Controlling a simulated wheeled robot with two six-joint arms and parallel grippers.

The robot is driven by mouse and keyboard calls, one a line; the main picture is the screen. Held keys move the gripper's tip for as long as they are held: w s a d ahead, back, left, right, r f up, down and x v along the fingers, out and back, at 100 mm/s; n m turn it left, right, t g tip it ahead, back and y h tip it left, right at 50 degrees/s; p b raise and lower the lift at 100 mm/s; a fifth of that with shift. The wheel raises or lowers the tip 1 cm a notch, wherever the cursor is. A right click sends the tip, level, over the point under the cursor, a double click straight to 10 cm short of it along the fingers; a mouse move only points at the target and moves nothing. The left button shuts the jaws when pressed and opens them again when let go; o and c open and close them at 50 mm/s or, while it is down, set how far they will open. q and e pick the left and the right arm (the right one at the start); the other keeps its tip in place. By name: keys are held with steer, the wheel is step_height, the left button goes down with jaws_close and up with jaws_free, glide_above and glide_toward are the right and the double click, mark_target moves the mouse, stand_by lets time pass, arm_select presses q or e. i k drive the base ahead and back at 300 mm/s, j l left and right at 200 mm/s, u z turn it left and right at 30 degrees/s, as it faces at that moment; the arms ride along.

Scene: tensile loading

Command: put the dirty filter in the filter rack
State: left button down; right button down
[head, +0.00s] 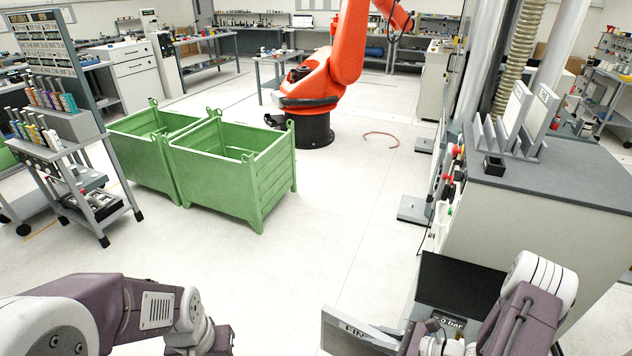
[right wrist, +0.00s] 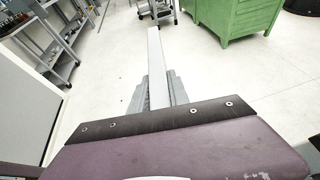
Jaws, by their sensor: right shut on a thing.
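My right gripper (head: 415,342) is shut on a flat grey-framed filter panel (head: 350,332), cut off at the bottom edge of the head view, with lettering beginning "FIN". In the right wrist view the panel is edge-on, a thin pale strip (right wrist: 155,55) between the grey fingers of the right gripper (right wrist: 158,88). Its dirt cannot be made out. The filter rack (head: 513,150) is grey with upright dividers and stands on the counter at the upper right, with pale panels in it. The held panel is well apart from it. My left gripper (head: 218,342) shows only partly at the bottom; its fingertips are hidden.
The grey counter (head: 585,175) carries the rack and a small black box (head: 494,165). A black-topped unit (head: 460,280) with a bar display stands in front of it. Green bins (head: 235,170), a tool cart (head: 75,170) and an orange robot arm (head: 330,75) stand beyond clear floor.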

mark_target(492, 128)
steer(key=i+j, duration=0.8)
steer(key=i, duration=0.2)
steer(key=i+l+z, duration=0.1)
steer(key=i+z, duration=0.2)
steer(key=z, duration=0.15)
steer(key=i+z, duration=0.65)
steer(key=z, duration=0.25)
steer(key=i+j+z, duration=0.25)
steer(key=z, duration=0.2)
steer(key=i+j+z, duration=0.5)
steer(key=j+z, duration=0.2)
steer(key=z, duration=0.15)
